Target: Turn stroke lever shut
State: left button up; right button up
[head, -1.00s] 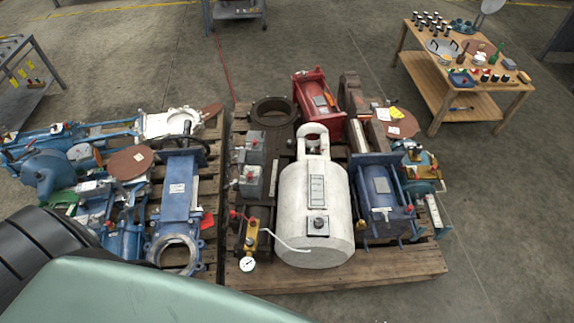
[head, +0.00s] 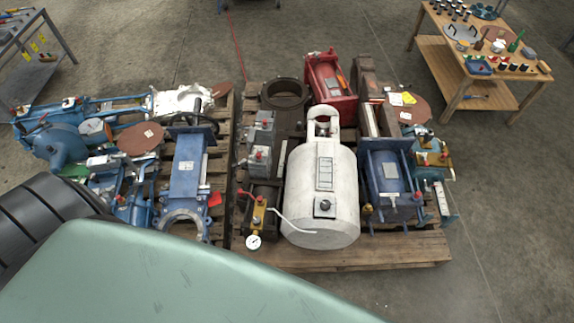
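A white cylindrical tank (head: 318,180) with a looped handle at its far end lies on the right pallet (head: 385,258). A thin white curved lever or rod (head: 288,223) reaches from beside it toward its front. Left of the tank is a yellow valve block (head: 259,213) with a red handle (head: 247,195) and a round white gauge (head: 253,242). I cannot tell which of these is the stroke lever, or whether it is open or shut. Neither of my grippers is in view.
Blue machinery (head: 187,175) crowds the left pallet. A blue cylinder unit (head: 390,185) and a red unit (head: 328,78) share the right pallet. A wooden table (head: 490,85) with small items stands at back right, a grey bench (head: 35,60) at back left. Floor is clear on the right.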

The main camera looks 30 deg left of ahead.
aim_at(244, 161)
jog(key=u, duration=1.35)
